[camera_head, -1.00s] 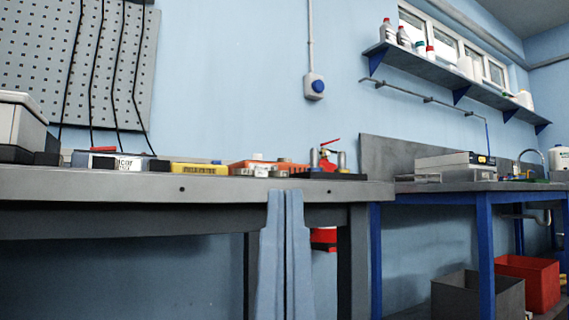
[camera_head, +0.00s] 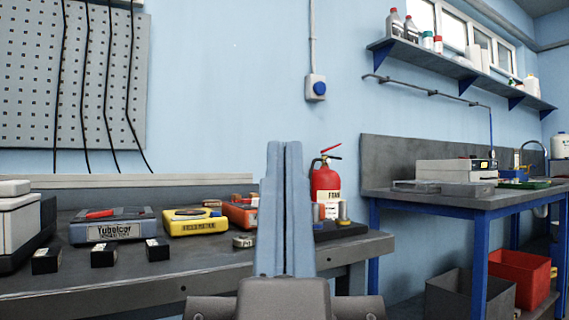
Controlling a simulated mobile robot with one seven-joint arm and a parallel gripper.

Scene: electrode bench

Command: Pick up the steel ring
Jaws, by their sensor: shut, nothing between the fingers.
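A small, round, grey metal piece (camera_head: 243,240) lies on the bench top, just left of my fingers; it looks like the steel ring, but it is too small to be sure. My gripper (camera_head: 284,148) points upward in the middle of the view, its two blue-grey fingers together with only a thin dark line between them. It is shut and empty. It stands in front of the bench from this viewpoint and hides a strip of the bench top.
The grey bench (camera_head: 215,268) holds a grey case (camera_head: 112,229), a yellow meter (camera_head: 195,222), an orange box (camera_head: 239,214), several small black blocks and a dark stand (camera_head: 338,229) with posts. A red extinguisher (camera_head: 325,183) is behind. A second bench (camera_head: 470,197) stands right.

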